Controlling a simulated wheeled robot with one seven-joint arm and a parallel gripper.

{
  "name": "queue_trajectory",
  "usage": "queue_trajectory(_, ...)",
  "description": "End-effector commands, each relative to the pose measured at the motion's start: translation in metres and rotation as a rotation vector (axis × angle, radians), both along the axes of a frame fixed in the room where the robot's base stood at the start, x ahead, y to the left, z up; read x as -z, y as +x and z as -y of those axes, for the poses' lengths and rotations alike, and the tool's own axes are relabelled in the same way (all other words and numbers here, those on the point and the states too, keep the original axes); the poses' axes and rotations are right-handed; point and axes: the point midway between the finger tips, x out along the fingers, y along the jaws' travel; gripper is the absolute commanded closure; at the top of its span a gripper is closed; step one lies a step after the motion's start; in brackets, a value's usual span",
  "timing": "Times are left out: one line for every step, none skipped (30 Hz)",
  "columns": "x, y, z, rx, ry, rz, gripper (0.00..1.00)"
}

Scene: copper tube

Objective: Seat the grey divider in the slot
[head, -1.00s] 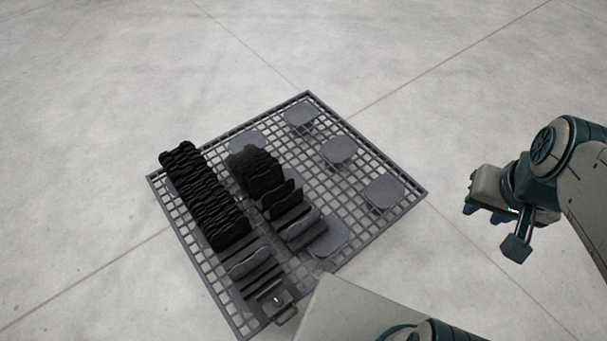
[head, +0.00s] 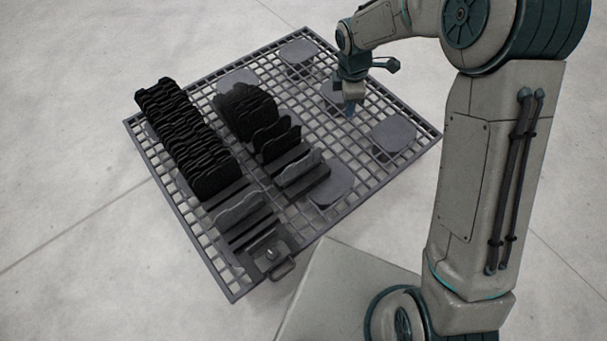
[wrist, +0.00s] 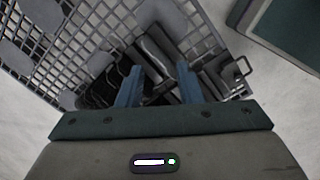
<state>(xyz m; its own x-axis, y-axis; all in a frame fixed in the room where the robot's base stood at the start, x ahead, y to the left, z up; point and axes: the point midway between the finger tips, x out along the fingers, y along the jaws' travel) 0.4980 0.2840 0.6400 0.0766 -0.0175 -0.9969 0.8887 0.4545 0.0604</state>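Two grey wavy-topped dividers show in the head view. One grey divider (head: 298,168) stands at the near end of the right rack, and another grey divider (head: 240,209) stands near the front of the left rack. Black dividers fill much of the left rack (head: 185,140) and part of the right rack (head: 262,125). Empty slots show beside the grey dividers, but I cannot tell their depth. My gripper (head: 349,108) is above the grid, behind and right of the right rack, pointing down. In the wrist view its blue fingers (wrist: 159,86) are apart with nothing between them.
A dark grid platform (head: 290,225) lies on the pale floor. Several flat grey pads, such as the one at the right (head: 394,134), sit on it. A small block with a handle (head: 271,257) is at the near corner. The platform's right side has no racks.

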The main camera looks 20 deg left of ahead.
Motion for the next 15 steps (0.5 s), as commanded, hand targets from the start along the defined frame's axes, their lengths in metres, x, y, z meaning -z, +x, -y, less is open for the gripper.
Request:
queue_trajectory(0.045,-0.002,-0.02,-0.098,-0.006,-0.018,0.67)
queue_trajectory(0.062,-0.003,-0.031,-0.156,-0.007,-0.026,0.67)
queue_trajectory(0.083,-0.005,-0.045,-0.229,-0.009,-0.035,0.67)
queue_trajectory(0.098,-0.006,-0.054,-0.282,-0.009,-0.042,0.67)
queue_trajectory(0.112,-0.008,-0.063,-0.331,-0.011,-0.047,0.67)
queue_trajectory(0.129,-0.011,-0.073,-0.39,-0.01,-0.054,0.67)
queue_trajectory(0.14,-0.013,-0.08,-0.431,-0.01,-0.059,0.67)
queue_trajectory(0.151,-0.015,-0.086,-0.467,-0.009,-0.063,0.67)
queue_trajectory(0.163,-0.017,-0.093,-0.509,-0.009,-0.068,0.67)
queue_trajectory(0.17,-0.019,-0.098,-0.535,-0.008,-0.071,0.67)
queue_trajectory(0.176,-0.021,-0.101,-0.558,-0.008,-0.074,0.67)
queue_trajectory(0.182,-0.022,-0.105,-0.583,-0.007,-0.075,0.67)
queue_trajectory(0.186,-0.023,-0.107,-0.597,-0.008,-0.077,0.67)
queue_trajectory(0.19,-0.024,-0.109,-0.607,-0.007,-0.079,0.67)
queue_trajectory(0.195,-0.025,-0.11,-0.617,-0.008,-0.08,0.67)
